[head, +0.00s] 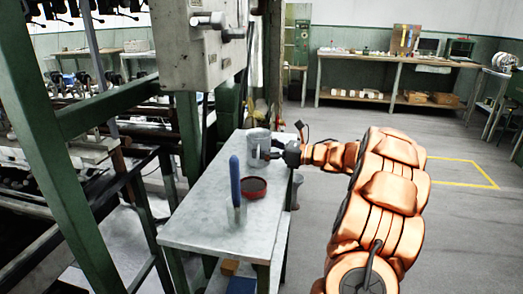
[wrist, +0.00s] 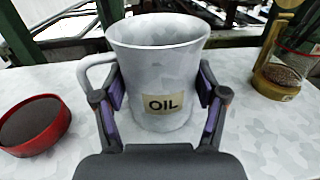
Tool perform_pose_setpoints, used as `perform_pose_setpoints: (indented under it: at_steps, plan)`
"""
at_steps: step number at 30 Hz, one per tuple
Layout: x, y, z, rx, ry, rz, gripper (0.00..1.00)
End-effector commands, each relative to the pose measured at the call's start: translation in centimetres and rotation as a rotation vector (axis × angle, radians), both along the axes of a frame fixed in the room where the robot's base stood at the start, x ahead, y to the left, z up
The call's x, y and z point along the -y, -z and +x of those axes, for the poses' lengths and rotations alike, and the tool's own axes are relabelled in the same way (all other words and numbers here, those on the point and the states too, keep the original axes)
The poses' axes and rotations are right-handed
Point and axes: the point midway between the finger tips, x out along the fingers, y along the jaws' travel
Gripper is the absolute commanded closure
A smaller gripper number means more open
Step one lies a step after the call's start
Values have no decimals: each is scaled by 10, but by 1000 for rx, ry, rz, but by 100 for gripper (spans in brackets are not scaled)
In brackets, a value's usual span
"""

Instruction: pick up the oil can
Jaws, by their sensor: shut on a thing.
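The oil can (wrist: 158,75) is a grey metal mug-like can with a handle on its left and a label reading OIL. It stands upright at the far part of the grey table, and it also shows in the head view (head: 257,141). My gripper (wrist: 160,98) is around the can from the near side, with one finger on each side, shut on its body. In the head view my gripper (head: 275,155) reaches the can from the right. The can's base appears to be at the tabletop; I cannot tell whether it is lifted.
A red round tin (wrist: 38,124) with dark contents sits left of the can in the wrist view. A blue-handled tool (head: 235,183) stands upright on the table (head: 200,228). Green machine frames (head: 45,120) border the left.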

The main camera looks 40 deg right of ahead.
Motion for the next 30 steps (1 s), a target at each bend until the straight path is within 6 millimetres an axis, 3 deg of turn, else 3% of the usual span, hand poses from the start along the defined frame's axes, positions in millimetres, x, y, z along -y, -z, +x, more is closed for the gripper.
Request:
perform_pose_setpoints:
  at_steps: [8, 18, 30]
  plan:
    - [0, -9, 0, 3, 1, -3, 76]
    - [0, -34, -1, 4, 0, -2, 76]
    - [29, -31, -38, 3, 2, -2, 76]
